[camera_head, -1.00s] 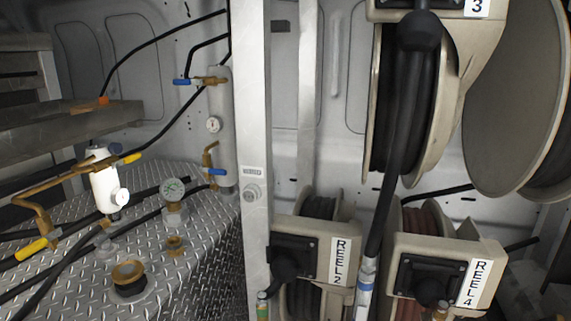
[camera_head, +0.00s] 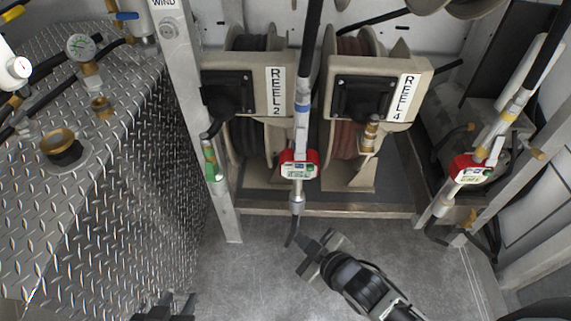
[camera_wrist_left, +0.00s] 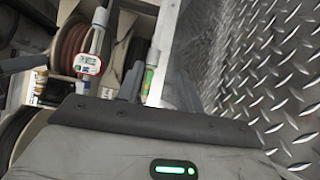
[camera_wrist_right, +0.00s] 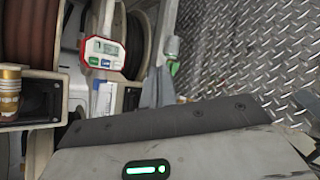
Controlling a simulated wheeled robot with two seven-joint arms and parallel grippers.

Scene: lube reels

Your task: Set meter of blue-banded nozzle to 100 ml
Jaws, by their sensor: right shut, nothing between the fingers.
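The blue-banded nozzle (camera_head: 301,120) hangs upright in front of the reels in the head view. Its red meter (camera_head: 299,164) has a small pale display, too small to read; a red meter, apparently this one, shows in the left wrist view (camera_wrist_left: 88,63) and right wrist view (camera_wrist_right: 103,53). My right gripper (camera_head: 312,252) is shut and empty, below and slightly right of the meter, apart from it. My left gripper (camera_head: 165,306) is at the bottom edge of the head view, well below and left of the meter; its fingers show apart in the left wrist view (camera_wrist_left: 158,88).
A yellow-banded nozzle with another red meter (camera_head: 470,168) hangs at the right. Reel 2 (camera_head: 235,70) and Reel 4 (camera_head: 400,65) stand behind. A green-handled nozzle (camera_head: 211,160) is by the post. Diamond-plate box (camera_head: 120,200) is at left; the floor in front is mostly clear.

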